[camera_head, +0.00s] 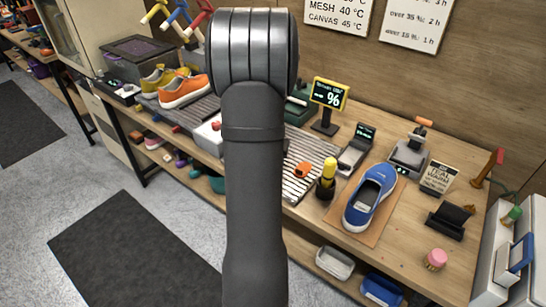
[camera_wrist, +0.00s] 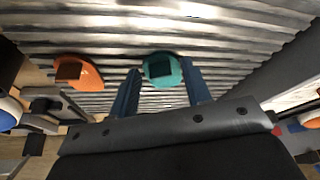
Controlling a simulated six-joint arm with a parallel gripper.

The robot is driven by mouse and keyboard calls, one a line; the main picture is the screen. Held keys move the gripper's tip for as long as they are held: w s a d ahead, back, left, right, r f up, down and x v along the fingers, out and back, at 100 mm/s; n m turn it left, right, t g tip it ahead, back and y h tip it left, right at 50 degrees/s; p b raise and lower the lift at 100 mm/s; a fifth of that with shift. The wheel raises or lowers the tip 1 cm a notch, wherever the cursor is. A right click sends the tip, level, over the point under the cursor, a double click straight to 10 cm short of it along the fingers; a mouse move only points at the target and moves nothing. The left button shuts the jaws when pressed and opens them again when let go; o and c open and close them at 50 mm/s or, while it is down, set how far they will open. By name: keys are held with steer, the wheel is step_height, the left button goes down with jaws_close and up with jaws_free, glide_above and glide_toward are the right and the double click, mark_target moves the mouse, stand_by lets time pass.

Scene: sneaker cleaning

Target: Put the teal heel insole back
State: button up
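The teal heel insole (camera_wrist: 162,71) is a rounded piece with a dark square block on it, over a ribbed metal rack (camera_wrist: 225,40) in the wrist view. My gripper (camera_wrist: 160,82) is open, its two blue fingers pointing at the teal piece, one tip to each side with small gaps. I cannot tell how far the tips are from it in depth. In the head view my arm hides the gripper and the teal piece. A blue sneaker (camera_head: 368,200) stands on a brown mat (camera_head: 387,209) at the right of the bench.
An orange insole (camera_wrist: 85,72) with a dark block lies left of the teal one; it also shows in the head view (camera_head: 303,170). A yellow-topped bottle (camera_head: 327,180), a small display (camera_head: 328,96), a scale-like device (camera_head: 408,157) and a pink jar (camera_head: 436,259) stand around the sneaker.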

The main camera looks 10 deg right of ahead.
steer(key=v, duration=1.2)
steer(key=shift+r, duration=0.15)
steer(key=x, duration=1.2)
steer(key=shift+r, duration=1.05)
steer(key=shift+f, duration=0.1)
